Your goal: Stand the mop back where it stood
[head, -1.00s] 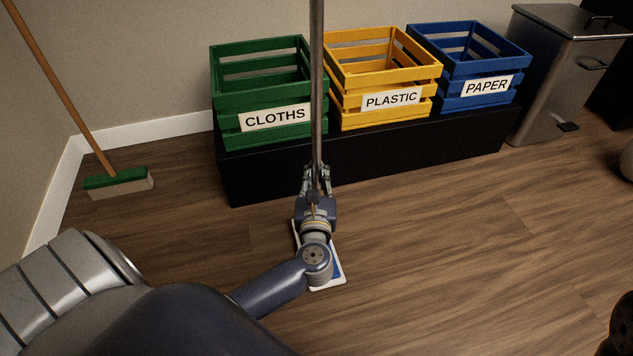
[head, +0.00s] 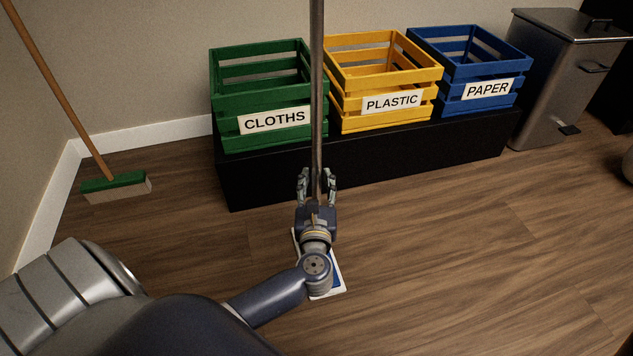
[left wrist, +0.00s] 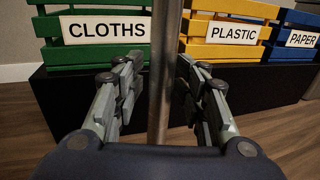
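The mop has a grey metal pole (head: 317,90) that stands upright in front of the crates. Its flat white and blue head (head: 335,283) is on the floor, partly hidden under my left gripper and wrist. My left gripper (head: 317,178) is low around the pole, with one finger on each side. The fingers are spread, with gaps beside the pole. In the left wrist view the pole (left wrist: 165,70) passes between the open fingers (left wrist: 163,85); its lower end is hidden behind the palm. My right gripper does not show.
Green CLOTHS (head: 230,100), yellow PLASTIC (head: 345,120) and blue PAPER (head: 450,98) crates stand on a black plinth (head: 400,160) just behind the mop. A broom (head: 117,187) leans at the left. A steel pedal bin (head: 555,90) stands at the right.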

